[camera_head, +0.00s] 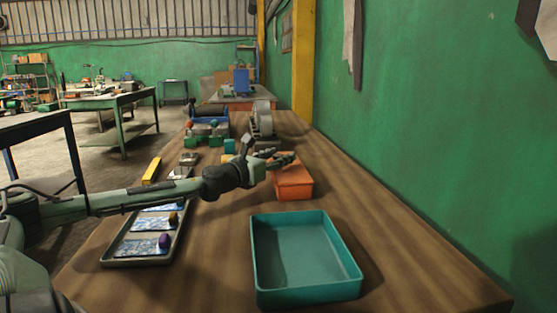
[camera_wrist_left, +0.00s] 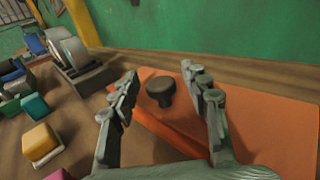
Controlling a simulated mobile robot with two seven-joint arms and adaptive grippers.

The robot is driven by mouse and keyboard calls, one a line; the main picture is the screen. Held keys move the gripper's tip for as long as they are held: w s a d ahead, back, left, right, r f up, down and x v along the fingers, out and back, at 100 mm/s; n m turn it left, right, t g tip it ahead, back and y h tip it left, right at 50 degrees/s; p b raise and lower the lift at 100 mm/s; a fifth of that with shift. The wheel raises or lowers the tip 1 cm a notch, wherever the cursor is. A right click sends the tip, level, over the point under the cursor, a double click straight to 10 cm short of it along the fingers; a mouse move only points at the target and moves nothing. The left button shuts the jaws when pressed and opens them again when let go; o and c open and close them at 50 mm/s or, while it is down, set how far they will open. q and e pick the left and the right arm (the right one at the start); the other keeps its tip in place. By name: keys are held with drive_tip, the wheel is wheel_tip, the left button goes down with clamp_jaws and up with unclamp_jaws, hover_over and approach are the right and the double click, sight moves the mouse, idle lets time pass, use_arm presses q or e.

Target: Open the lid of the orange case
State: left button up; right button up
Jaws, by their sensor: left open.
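The orange case (camera_head: 293,186) sits on the wooden workbench, behind the teal tray. Its lid is down. In the left wrist view the orange lid (camera_wrist_left: 255,125) fills the lower right, and a dark round knob (camera_wrist_left: 160,91) stands up from it. My left gripper (camera_head: 285,160) reaches in from the left over the case. In the wrist view my left gripper (camera_wrist_left: 160,87) is open, with its fingers on either side of the knob and apart from it. How far the fingertips are above the lid I cannot tell. My right gripper is not in view.
An empty teal tray (camera_head: 258,277) stands in front of the case. A grey tray (camera_head: 118,262) with cards and small knobs lies at left under my arm. Colored blocks (camera_wrist_left: 42,143) and a grey wheeled machine (camera_wrist_left: 78,58) stand beyond. The green wall borders the bench on the right.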

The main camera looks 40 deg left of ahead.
use_arm(q)
drive_tip(key=shift+c, duration=0.5)
clamp_jaws()
